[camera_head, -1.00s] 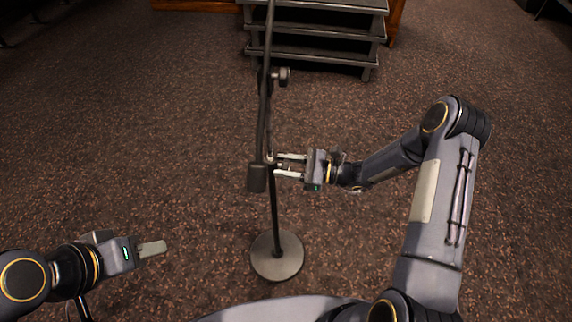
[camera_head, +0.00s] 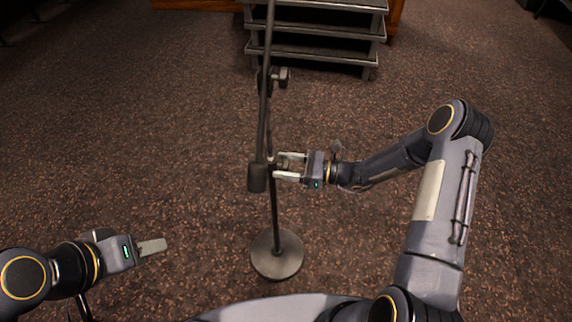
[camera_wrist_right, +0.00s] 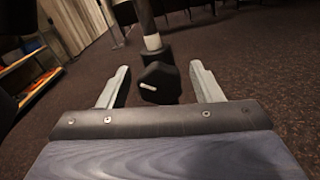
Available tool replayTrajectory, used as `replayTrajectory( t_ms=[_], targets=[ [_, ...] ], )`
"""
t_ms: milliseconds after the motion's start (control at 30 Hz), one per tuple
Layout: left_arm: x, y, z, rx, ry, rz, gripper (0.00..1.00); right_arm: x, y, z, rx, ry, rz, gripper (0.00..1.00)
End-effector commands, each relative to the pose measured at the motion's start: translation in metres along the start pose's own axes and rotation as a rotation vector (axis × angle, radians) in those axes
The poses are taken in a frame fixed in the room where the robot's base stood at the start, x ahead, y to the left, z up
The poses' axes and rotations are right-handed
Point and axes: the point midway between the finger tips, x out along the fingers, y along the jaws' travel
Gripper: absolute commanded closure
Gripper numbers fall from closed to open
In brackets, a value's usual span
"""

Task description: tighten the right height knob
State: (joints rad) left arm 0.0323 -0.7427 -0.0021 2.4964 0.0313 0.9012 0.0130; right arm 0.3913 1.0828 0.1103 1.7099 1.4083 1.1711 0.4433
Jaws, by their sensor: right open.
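A dark microphone stand (camera_head: 275,215) rises from a round base (camera_head: 277,255), with a long boom (camera_head: 265,100) ending in a black counterweight (camera_head: 257,178). My right gripper (camera_head: 278,165) reaches in from the right at the stand's mid-height, its fingers open. In the right wrist view, a black faceted knob (camera_wrist_right: 159,84) with a pale mark sits between the two spread fingers (camera_wrist_right: 159,68), with gaps on both sides. A pale collar (camera_wrist_right: 152,42) shows just above it. My left gripper (camera_head: 152,247) is low at the left, away from the stand; only one finger shows clearly.
A second knob (camera_head: 284,77) sits higher, at the boom joint. Dark steps (camera_head: 315,50) stand behind the stand. The carpet (camera_head: 150,130) around the stand is clear. A shelf (camera_wrist_right: 30,70) shows at the left of the wrist view.

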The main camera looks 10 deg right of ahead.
Motion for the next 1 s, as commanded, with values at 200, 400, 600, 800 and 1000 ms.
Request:
replayTrajectory(
  t_ms=[200, 400, 600, 800, 1000],
  targets=[
    [0.001, 0.000, 0.000, 0.000, 0.000, 0.000, 0.64, -0.021, -0.001, -0.001, 0.000, 0.001, -0.004, 0.41],
    [0.002, -0.001, 0.001, 0.000, 0.000, 0.000, 0.64, -0.055, -0.001, 0.000, 0.000, 0.000, -0.004, 0.41],
    [0.003, -0.001, 0.001, 0.000, 0.000, 0.000, 0.64, -0.076, -0.001, 0.000, 0.000, 0.000, -0.002, 0.41],
    [0.002, -0.001, 0.001, 0.000, 0.000, 0.000, 0.64, -0.079, 0.000, 0.000, 0.000, 0.000, 0.000, 0.41],
    [0.001, -0.001, 0.001, 0.000, 0.000, 0.000, 0.64, -0.078, 0.002, 0.004, -0.012, 0.007, 0.006, 0.41]
  ],
)
